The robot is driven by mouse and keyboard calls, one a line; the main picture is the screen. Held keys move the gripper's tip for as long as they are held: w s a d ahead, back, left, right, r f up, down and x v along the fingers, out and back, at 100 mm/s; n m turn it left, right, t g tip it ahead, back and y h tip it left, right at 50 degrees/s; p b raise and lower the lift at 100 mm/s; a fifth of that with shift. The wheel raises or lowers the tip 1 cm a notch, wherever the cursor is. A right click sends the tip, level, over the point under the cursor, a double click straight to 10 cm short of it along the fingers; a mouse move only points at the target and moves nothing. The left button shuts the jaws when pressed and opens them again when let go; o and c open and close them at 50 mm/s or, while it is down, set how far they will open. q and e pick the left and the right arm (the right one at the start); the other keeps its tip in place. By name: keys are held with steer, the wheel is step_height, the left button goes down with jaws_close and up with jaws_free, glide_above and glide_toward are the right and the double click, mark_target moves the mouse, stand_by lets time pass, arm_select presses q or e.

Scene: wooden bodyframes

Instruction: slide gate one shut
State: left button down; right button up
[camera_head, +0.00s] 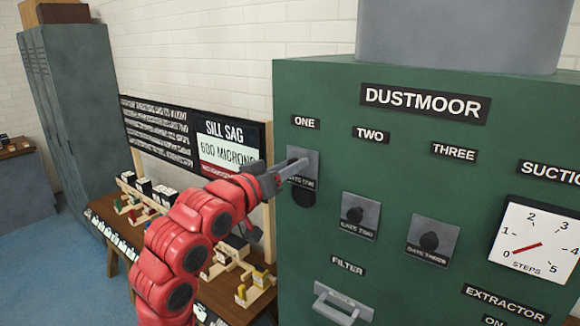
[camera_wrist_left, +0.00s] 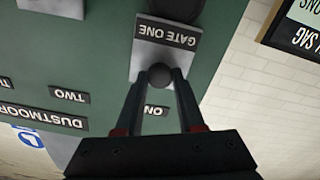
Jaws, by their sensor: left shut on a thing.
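The gate one plate (camera_head: 305,179) is a grey slide on the green cabinet, under the label ONE. It sits higher than its neighbours, and part of a dark round opening (camera_head: 304,197) shows below it. My left gripper (camera_head: 297,165) is at the plate from the left. In the left wrist view, which is upside down, the gate one plate (camera_wrist_left: 150,62) shows its lettering, and my left gripper (camera_wrist_left: 160,76) is shut on its dark round knob (camera_wrist_left: 160,75). My right gripper is in neither view.
The gate two plate (camera_head: 350,228) and gate three plate (camera_head: 422,255) sit lower on the green cabinet (camera_head: 325,100). A filter handle (camera_head: 340,303) juts out below. A white dial (camera_head: 545,225) reads near 0. A bench with wooden racks (camera_head: 130,190) stands left, behind my arm.

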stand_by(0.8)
arm_select(q)
step_height(320, 180, down, 8)
steer(key=b, duration=0.6)
steer(key=shift+r, duration=0.25)
steer(key=c, duration=0.5)
jaws_free()
steer(key=shift+s+a, duration=0.1)
